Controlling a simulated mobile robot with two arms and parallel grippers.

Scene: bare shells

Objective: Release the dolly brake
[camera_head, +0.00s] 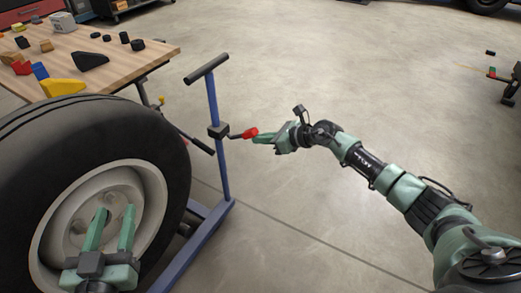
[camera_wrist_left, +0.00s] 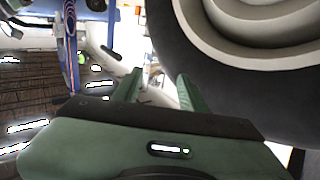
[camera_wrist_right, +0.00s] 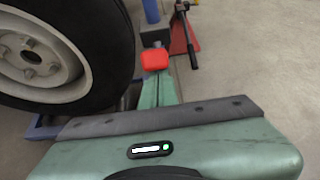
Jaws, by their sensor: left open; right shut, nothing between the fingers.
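The blue dolly (camera_head: 213,105) has an upright post with a dark T-handle and a black block partway up. A short lever with a red grip (camera_head: 250,133) sticks out to the right from that block. The red grip also shows in the right wrist view (camera_wrist_right: 155,59). My right gripper (camera_head: 257,138) is shut and empty, its fingertips right at the red grip; I cannot tell whether they touch. My left gripper (camera_head: 116,213) is open and empty in front of the wheel hub. The wheel (camera_head: 172,140) stands on the left beside the post and hides part of the dolly's base.
A wooden table (camera_head: 130,52) with blocks and small parts stands at the back left, behind the wheel. A red stand (camera_wrist_right: 180,38) shows beyond the red grip in the right wrist view. The concrete floor (camera_head: 340,65) behind and right of the post is open.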

